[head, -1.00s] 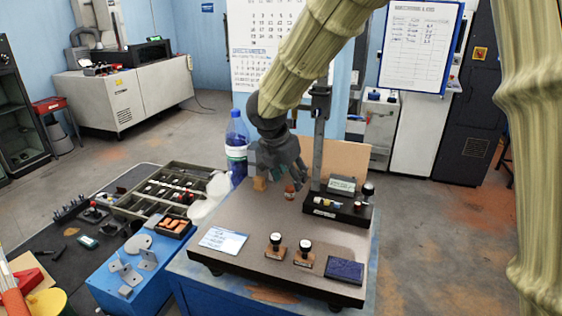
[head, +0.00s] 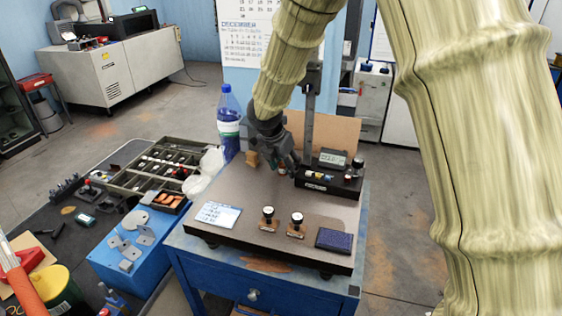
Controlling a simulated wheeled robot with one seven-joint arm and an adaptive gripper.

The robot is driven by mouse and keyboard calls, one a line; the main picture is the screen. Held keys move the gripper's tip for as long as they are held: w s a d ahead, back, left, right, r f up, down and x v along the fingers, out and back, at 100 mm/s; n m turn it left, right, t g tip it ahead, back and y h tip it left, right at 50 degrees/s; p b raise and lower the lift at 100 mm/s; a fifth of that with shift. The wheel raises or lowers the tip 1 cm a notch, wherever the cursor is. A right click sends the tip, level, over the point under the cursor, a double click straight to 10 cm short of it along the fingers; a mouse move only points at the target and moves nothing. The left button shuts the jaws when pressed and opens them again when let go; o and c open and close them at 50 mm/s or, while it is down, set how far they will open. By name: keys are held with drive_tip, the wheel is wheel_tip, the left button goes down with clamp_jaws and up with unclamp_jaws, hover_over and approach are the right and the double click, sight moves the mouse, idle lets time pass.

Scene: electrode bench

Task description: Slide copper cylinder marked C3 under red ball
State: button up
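My gripper (head: 277,157) is over the back of the brown bench top (head: 240,215), in front of the upright grey stand (head: 308,110). Its fingers are dark and small, and I cannot tell whether they are open or shut. A small copper-coloured thing (head: 282,170) shows just under the fingers, mostly hidden. I cannot tell whether it touches them, and no C3 mark is readable. No red ball can be made out. Small light-coloured cylindrical pieces (head: 318,175) sit on the black base (head: 328,186) of the stand.
A wooden block (head: 251,159) is left of the gripper. A blue-capped bottle (head: 229,120) stands behind. Two black-knobbed stamps (head: 268,216) (head: 297,223), a dark blue pad (head: 334,239) and a card (head: 217,215) lie in front. A display box (head: 333,158) is right. The bench top's middle is clear.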

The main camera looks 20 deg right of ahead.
sight(281, 164)
drive_tip(key=shift+s+r, duration=0.1)
drive_tip(key=shift+r, duration=0.1)
drive_tip(key=shift+c, duration=1.4)
drive_tip(key=w+f, duration=0.2)
drive_tip(key=w, duration=0.1)
drive_tip(key=shift+w+f, duration=0.15)
drive_tip(key=shift+f, duration=0.1)
clamp_jaws()
drive_tip(key=shift+s+r, duration=0.4)
drive_tip(key=shift+s, duration=0.1)
drive_tip(key=shift+w+d+f, duration=0.15)
drive_tip(key=shift+w, duration=0.25)
drive_tip(key=shift+w+d, duration=0.4)
drive_tip(key=shift+d, duration=0.1)
drive_tip(key=shift+o, duration=1.4)
unclamp_jaws()
drive_tip(key=shift+r, duration=0.2)
